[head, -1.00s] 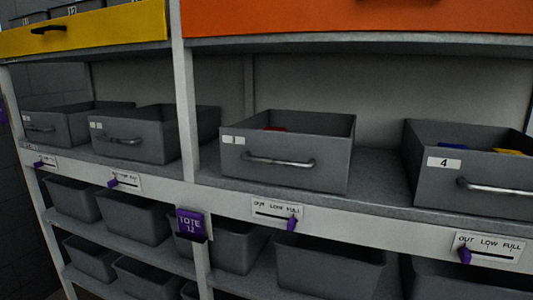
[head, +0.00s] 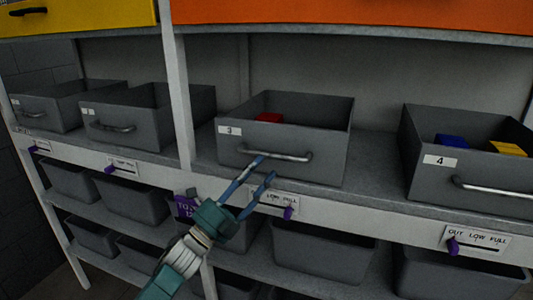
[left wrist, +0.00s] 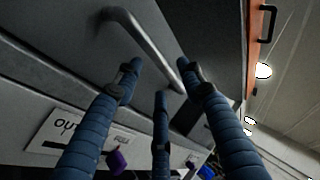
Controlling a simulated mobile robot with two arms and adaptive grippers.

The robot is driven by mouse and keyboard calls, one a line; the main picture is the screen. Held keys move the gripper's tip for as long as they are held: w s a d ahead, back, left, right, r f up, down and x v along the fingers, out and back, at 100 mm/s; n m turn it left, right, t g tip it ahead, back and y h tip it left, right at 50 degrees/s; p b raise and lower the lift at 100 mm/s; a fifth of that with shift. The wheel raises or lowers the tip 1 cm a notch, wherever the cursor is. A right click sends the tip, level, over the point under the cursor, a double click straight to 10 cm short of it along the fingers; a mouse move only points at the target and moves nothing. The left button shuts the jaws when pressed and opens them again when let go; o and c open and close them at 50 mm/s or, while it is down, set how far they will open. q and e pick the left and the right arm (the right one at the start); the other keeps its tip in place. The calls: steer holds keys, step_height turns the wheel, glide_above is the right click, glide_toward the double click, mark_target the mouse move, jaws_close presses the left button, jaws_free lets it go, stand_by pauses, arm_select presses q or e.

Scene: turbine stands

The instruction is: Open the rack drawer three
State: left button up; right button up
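Drawer three (head: 330,150) is a grey open-topped bin on the middle shelf, with a "3" label at its front left. Its metal bar handle (head: 292,157) runs across the front. My left gripper (head: 264,168) is in front of the drawer, with its blue fingers spread at the handle's lower left part. In the left wrist view, the handle (left wrist: 145,40) runs past the tips of my open left gripper (left wrist: 160,72). I cannot tell whether a finger touches it. My right gripper is not in view.
Drawer four (head: 425,188) stands to the right, and two similar drawers (head: 150,120) to the left, past a white post (head: 180,100). A red item (head: 268,118) lies inside drawer three. A label strip with purple sliders (head: 288,213) and lower bins (head: 320,250) sit below.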

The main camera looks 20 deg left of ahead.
mark_target(267, 161)
arm_select(q)
steer(key=shift+p+x, duration=0.55)
steer(key=shift+x, duration=1.25)
jaws_close()
